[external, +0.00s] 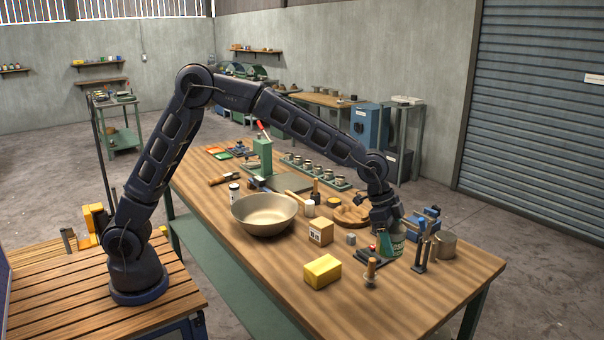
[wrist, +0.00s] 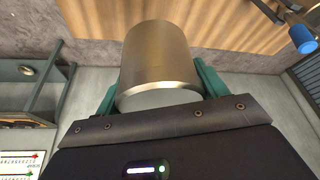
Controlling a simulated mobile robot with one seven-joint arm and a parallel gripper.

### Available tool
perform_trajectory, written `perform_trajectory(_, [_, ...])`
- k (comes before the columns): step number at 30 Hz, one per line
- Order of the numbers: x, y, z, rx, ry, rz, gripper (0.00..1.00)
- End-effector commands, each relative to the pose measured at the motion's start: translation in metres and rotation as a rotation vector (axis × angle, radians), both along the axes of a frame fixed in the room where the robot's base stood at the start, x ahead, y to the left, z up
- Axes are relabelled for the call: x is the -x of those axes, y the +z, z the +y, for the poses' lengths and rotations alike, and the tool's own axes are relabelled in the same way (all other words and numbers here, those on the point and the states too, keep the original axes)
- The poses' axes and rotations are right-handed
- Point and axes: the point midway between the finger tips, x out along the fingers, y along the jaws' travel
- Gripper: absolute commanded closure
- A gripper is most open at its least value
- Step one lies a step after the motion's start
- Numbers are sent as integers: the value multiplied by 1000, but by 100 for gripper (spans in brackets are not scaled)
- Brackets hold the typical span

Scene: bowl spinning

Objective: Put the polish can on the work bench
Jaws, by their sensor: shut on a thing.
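My gripper (external: 388,232) is at the right part of the work bench (external: 440,285), shut on the polish can (external: 398,243). No label is visible there.
A metal tin (external: 445,245) and dark upright tools (external: 422,252) stand close right of my gripper. A wooden-handled tool (external: 371,270), a yellow block (external: 322,271), a small box (external: 320,232) and a large bowl (external: 264,213) lie to the left. The bench's front right is clear.

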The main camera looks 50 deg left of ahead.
Motion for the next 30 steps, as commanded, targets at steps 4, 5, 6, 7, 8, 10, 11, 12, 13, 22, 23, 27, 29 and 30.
perform_trajectory(4, [-51, 0, 45, -1, 115, 4, 60])
perform_trajectory(5, [-60, 0, 54, -2, 139, 4, 60])
perform_trajectory(6, [-73, 0, 67, -3, 170, 6, 60])
perform_trajectory(7, [-81, 0, 76, -3, 193, 7, 60])
perform_trajectory(8, [-91, 0, 86, -3, 217, 8, 60])
perform_trajectory(10, [-111, 0, 109, -4, 270, 10, 60])
perform_trajectory(11, [-119, 0, 120, -4, 294, 10, 60])
perform_trajectory(12, [-130, 0, 133, -4, 324, 12, 60])
perform_trajectory(13, [-138, 1, 144, -5, 346, 11, 60])
perform_trajectory(22, [-208, 1, 257, -7, 575, 19, 60])
perform_trajectory(23, [-214, 1, 268, -7, 598, 19, 60])
perform_trajectory(27, [-240, 2, 325, -7, 703, 20, 60])
perform_trajectory(29, [-249, 3, 348, -7, 747, 20, 60])
perform_trajectory(30, [-255, 3, 365, -7, 778, 21, 60])
